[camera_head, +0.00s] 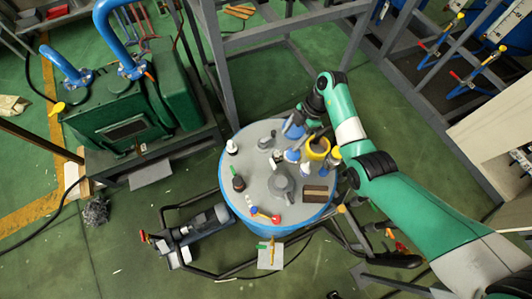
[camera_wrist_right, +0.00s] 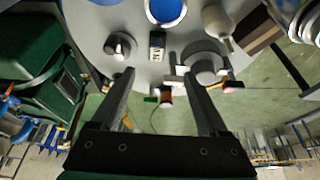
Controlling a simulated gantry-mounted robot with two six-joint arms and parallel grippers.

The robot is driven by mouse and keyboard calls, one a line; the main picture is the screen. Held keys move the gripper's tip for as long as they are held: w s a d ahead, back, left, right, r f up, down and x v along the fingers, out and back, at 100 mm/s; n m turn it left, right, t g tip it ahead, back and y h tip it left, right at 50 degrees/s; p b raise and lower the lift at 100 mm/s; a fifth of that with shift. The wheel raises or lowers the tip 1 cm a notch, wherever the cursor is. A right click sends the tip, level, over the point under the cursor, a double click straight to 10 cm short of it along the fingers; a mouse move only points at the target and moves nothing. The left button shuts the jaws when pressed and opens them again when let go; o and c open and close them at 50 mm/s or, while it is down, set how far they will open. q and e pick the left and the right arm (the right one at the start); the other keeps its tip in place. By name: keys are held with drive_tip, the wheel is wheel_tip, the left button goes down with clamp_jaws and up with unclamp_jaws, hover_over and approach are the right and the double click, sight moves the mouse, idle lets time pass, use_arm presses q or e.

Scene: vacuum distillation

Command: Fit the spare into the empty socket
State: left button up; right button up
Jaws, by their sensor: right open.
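My right gripper (camera_head: 297,127) is over the far edge of a round grey drum top (camera_head: 262,165) in the head view. In the right wrist view its fingers (camera_wrist_right: 160,74) are apart with nothing held between them. A grey round fitting (camera_head: 283,184) stands on the drum top, and a brown block (camera_head: 316,194) lies to its right. A yellow ring-shaped part (camera_head: 318,147) is just below the right gripper in the head view. I cannot tell which part is the spare or where the empty socket is. My left gripper is not in view.
A dark bottle (camera_head: 238,183) and a white-topped piece (camera_head: 232,147) stand on the drum's left side. A red-ended tool (camera_head: 265,215) lies at its near edge. A green machine (camera_head: 125,125) with blue pipes stands left. Metal frame bars rise behind the drum.

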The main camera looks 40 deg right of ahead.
sight(278, 154)
drive_tip(key=b+x, duration=0.2)
drive_tip(key=x, duration=0.4)
drive_tip(key=shift+a, duration=0.15)
drive_tip(key=shift+w+a+f, duration=0.15)
drive_tip(key=shift+f, duration=0.05)
drive_tip(key=b+x, duration=0.2)
drive_tip(key=x, duration=0.1)
drive_tip(key=b+x, duration=0.1)
drive_tip(key=shift+w+f+b, duration=0.2)
drive_tip(key=shift+f+b, duration=0.15)
drive_tip(key=shift+f, duration=0.3)
drive_tip(key=shift+r, duration=0.1)
clamp_jaws()
